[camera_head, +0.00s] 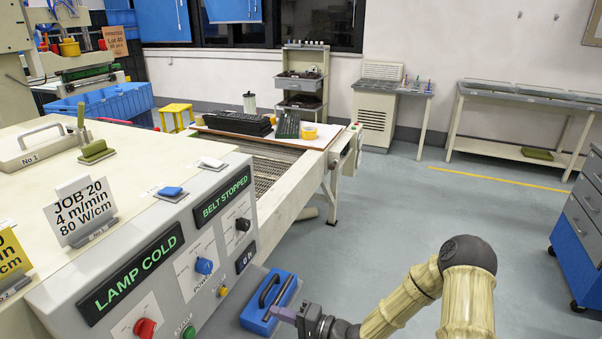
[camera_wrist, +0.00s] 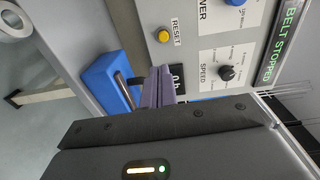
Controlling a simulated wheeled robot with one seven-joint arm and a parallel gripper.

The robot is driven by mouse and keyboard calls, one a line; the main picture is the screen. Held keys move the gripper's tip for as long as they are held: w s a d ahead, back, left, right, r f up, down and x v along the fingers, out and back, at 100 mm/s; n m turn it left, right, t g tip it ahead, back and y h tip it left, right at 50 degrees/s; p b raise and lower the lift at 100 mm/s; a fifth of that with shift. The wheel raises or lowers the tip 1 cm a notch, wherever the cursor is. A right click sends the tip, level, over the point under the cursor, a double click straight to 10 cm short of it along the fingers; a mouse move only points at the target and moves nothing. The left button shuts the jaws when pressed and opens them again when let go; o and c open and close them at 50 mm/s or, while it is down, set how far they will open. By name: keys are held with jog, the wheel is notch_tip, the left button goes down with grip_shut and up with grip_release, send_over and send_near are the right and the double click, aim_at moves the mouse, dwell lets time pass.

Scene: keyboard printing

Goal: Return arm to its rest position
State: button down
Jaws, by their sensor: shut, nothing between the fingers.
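My gripper (camera_head: 280,313) is at the bottom middle of the head view, in front of the machine's control panel (camera_head: 265,208). Its purple-grey fingers (camera_wrist: 162,82) are shut together and hold nothing. The fingertips appear close to a blue case with a dark handle (camera_head: 256,315), which also shows in the wrist view (camera_wrist: 98,78). I cannot tell whether they touch it. My arm bends up and to the right from the gripper, at the bottom right of the head view.
The panel carries knobs, buttons and signs reading LAMP COLD (camera_head: 133,281) and BELT STOPPED (camera_head: 222,197). Black keyboards (camera_head: 238,122) lie at the conveyor's far end. A blue drawer cabinet (camera_head: 580,243) stands at right. The grey floor (camera_head: 400,205) between is clear.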

jog(key=s+d+r+n+g+h+p, duration=0.15)
jog(key=d+r+n+h+p, duration=0.4)
jog(key=d+h, duration=0.85)
jog(key=s+d+r+g+h+p, duration=0.1)
jog(key=s+d+r+p, duration=0.1)
jog(key=s+d+r, duration=0.2)
jog(key=s+d+r+m+g+h+p, duration=0.1)
jog(key=s+d+r, duration=0.3)
jog(key=s+r, duration=0.6)
jog(key=shift+r+p, duration=0.8)
jog(key=shift+r, duration=0.05)
jog(key=shift+a+g, duration=0.15)
jog(key=shift+g, duration=0.1)
